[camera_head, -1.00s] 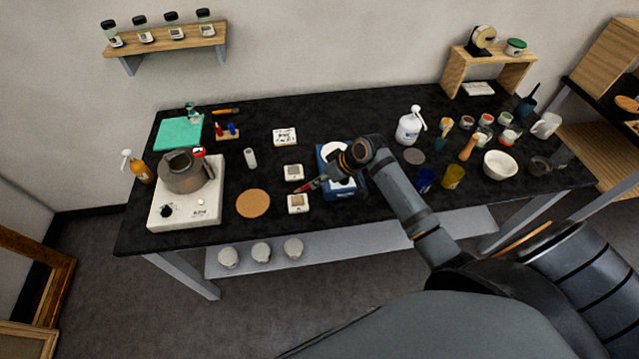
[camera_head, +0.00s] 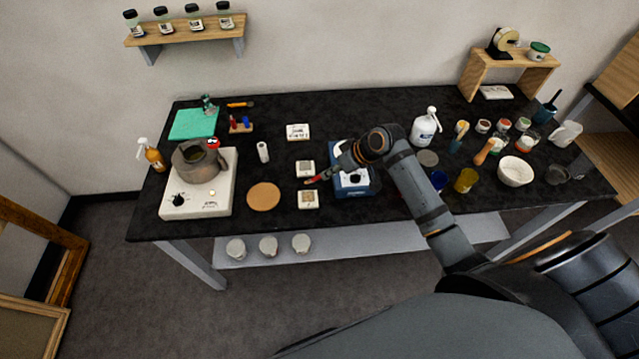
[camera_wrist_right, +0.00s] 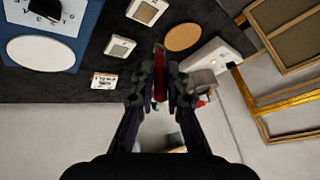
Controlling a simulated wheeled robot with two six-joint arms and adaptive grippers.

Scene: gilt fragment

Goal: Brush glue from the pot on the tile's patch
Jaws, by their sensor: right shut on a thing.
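My right gripper (camera_head: 338,153) is shut on a thin red-handled tool, probably the brush (camera_head: 319,178). In the right wrist view its red handle (camera_wrist_right: 160,84) stands between the fingers. In the head view its end shows close to two small pale square tiles, a back one (camera_head: 305,168) and a front one (camera_head: 307,199); I cannot tell its height above them. The front tile has a tan patch. The grey pot (camera_head: 187,169) stands on the white hot plate (camera_head: 223,202) at the left. My left gripper is not in view.
A round cork mat (camera_head: 263,196) lies between hot plate and tiles. A white cylinder (camera_head: 263,151) stands behind it. A blue device (camera_head: 353,190) is under my right arm. Jars, cups and a white bowl (camera_head: 515,172) crowd the right side.

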